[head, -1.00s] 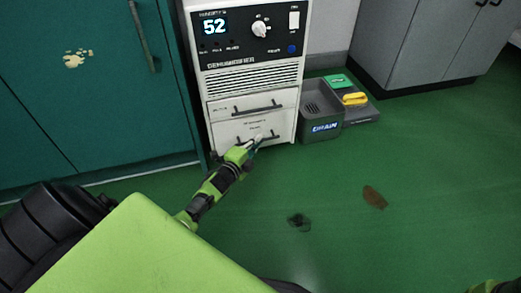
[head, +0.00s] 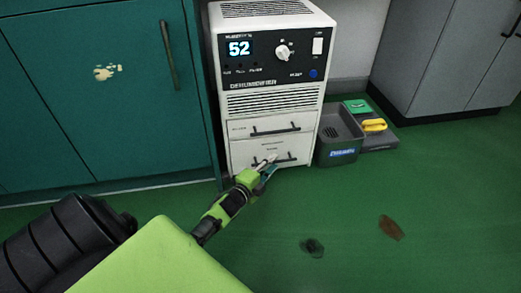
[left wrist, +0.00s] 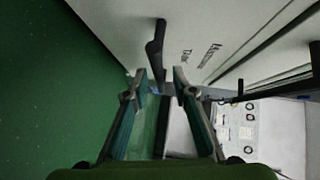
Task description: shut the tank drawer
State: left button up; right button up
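The tank drawer (head: 242,158) is the lower white drawer of the dehumidifier (head: 270,75). It has a dark bar handle (head: 288,160). In the left wrist view the drawer front (left wrist: 130,30) fills the top, with its partly readable label and the handle (left wrist: 156,50) sticking out. My left gripper (head: 266,168) is at the drawer front, by the handle's left part. In the left wrist view its two fingers (left wrist: 158,82) are apart, with the handle end between or just beyond them. I cannot tell whether they touch it, or how far the drawer stands out. My right gripper is out of view.
An upper drawer (head: 242,128) with a similar handle sits above. A grey drain bin (head: 338,140) and a low tray with a yellow item (head: 374,125) stand right of the dehumidifier. Teal cabinets (head: 90,110) are at left. The green floor in front is open, with two dark patches.

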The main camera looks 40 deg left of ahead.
pick_arm(q)
jog(key=s+r, duration=0.1)
jog(key=s, duration=0.8)
jog(key=shift+s+d+r, duration=0.2)
jog(key=shift+s+d, duration=0.1)
